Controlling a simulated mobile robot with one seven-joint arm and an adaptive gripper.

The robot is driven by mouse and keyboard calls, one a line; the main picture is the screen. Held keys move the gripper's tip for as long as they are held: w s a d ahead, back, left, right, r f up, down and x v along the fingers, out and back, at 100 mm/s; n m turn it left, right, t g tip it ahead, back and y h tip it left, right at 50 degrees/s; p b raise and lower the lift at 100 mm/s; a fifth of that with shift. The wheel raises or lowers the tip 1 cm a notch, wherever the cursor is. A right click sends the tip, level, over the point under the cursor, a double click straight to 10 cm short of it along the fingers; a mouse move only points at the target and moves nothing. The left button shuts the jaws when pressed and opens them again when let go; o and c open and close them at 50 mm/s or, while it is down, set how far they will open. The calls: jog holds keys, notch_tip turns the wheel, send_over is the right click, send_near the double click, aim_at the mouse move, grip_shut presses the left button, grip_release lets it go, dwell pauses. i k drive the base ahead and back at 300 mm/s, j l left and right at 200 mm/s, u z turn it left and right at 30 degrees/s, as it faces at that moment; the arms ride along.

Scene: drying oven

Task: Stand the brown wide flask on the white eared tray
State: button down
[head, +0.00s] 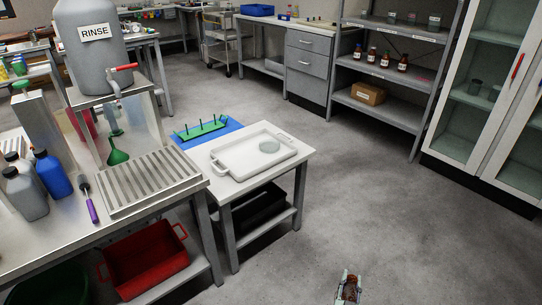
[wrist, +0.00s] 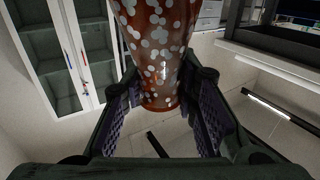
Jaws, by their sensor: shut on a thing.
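The brown wide flask (wrist: 155,50) fills the upper middle of the wrist view, brown with many pale spots. My gripper (wrist: 162,105) is shut on it, with a dark pad on each side. In the head view my gripper (head: 347,286) shows at the bottom edge with a bit of brown in it, over the floor and well apart from the tray. The white eared tray (head: 229,170) lies on the small white table, with ear handles at its ends.
A green rack with pegs (head: 202,129) stands on a blue mat (head: 226,136) behind the tray. The steel bench (head: 150,220) at left holds bottles, a drain grid (head: 150,181) and a rinse tank (head: 92,45). Floor between gripper and table is clear.

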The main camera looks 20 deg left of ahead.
aim_at(242, 160)
jog(key=j+z, duration=0.4)
jog(key=j, duration=0.2)
jog(key=i+j, duration=0.1)
jog(key=j, duration=1)
